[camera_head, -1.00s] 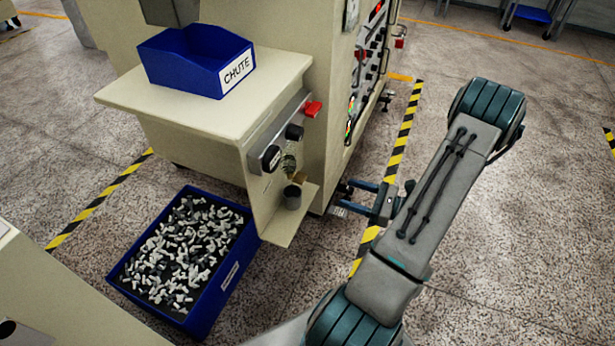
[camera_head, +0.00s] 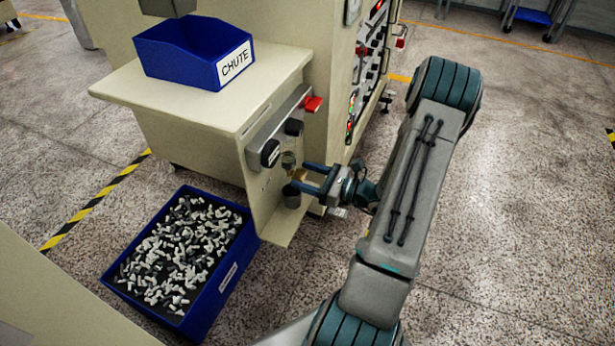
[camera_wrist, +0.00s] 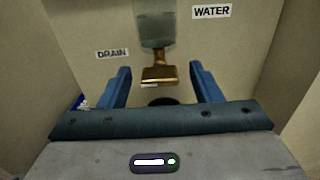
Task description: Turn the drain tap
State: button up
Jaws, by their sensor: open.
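The drain tap (camera_wrist: 160,73) is a brass piece under a clear glass bowl (camera_wrist: 155,30), below and to the right of a DRAIN label (camera_wrist: 112,53) in the wrist view. In the head view it is small and partly hidden near my gripper (camera_head: 311,176). My gripper is open and empty, its two blue fingers pointing at the panel. In the wrist view the fingers (camera_wrist: 160,84) stand apart, left and right of the brass tap, with space on both sides. I cannot tell whether the fingertips reach as deep as the tap.
A dark cup (camera_head: 291,196) stands on the small shelf (camera_head: 277,232) below the tap. Side walls flank the recess in the wrist view. Black knobs (camera_head: 270,152) and a red handle (camera_head: 313,103) sit above. A blue bin of parts (camera_head: 213,307) is on the floor at left.

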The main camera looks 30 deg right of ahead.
jog(key=c, duration=1)
jog(key=shift+n, duration=0.3)
jog(key=shift+f+n+b, duration=0.1)
jog(key=shift+n+b, duration=0.5)
jog(key=shift+n, duration=0.6)
jog(key=shift+s+n+b, duration=0.1)
jog(key=shift+n+b, duration=0.5)
jog(key=shift+n, duration=0.8)
jog(key=o, duration=1)
